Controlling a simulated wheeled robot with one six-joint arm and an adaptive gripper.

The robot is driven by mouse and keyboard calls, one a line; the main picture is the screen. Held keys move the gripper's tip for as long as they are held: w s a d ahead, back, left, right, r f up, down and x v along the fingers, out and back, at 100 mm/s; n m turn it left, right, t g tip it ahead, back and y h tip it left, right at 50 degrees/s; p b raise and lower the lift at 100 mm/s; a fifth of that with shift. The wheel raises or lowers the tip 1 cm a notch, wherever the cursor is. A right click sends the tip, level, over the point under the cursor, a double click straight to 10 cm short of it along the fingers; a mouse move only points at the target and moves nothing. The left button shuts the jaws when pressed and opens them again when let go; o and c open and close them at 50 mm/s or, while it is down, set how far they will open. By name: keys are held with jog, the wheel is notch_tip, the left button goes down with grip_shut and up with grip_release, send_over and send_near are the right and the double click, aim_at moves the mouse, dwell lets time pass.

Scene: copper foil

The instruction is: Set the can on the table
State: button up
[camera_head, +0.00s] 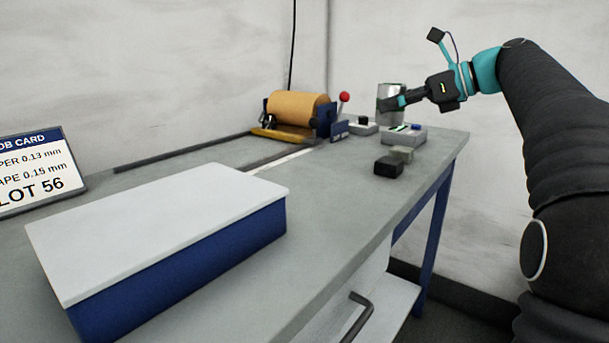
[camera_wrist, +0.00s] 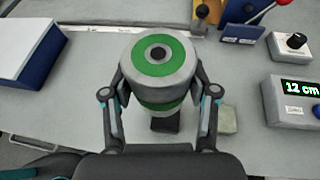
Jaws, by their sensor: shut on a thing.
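The can (camera_head: 391,91) is a silver cylinder at the far right end of the grey table (camera_head: 330,190). In the wrist view the can (camera_wrist: 183,73) shows a green ring on its top, a dark centre and a green band lower down. My gripper (camera_head: 400,101) is shut on the can, one finger on each side of it. The can looks held above the table, over the area of a dark block (camera_wrist: 165,122). Its underside is hidden, so the exact gap cannot be told.
The dark block and a grey-green block (camera_wrist: 229,119) lie near the table's right edge. A display box (camera_wrist: 297,100) reading 12 cm and a knob box (camera_wrist: 292,45) stand nearby. A copper roll (camera_head: 296,106) is at the back. A white-lidded blue box (camera_head: 160,225) fills the front left.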

jog(key=a+f+b, duration=0.1)
jog(key=a+f, duration=0.1)
jog(key=a, duration=0.1)
jog(key=w+a+f+b, duration=0.1)
jog(key=a+f, duration=0.1)
jog(key=a, duration=0.2)
jog(key=a+f+b, duration=0.1)
jog(key=a+f, duration=0.1)
jog(key=a, duration=0.1)
jog(key=shift+w+a+f, duration=0.25)
jog(key=shift+w+a, duration=0.1)
jog(key=shift+w, duration=0.05)
jog(key=shift+f+b, duration=0.65)
jog(key=shift+f, duration=1.35)
jog(key=shift+f, duration=0.1)
jog(key=shift+f, duration=0.15)
jog(key=o, duration=1.3)
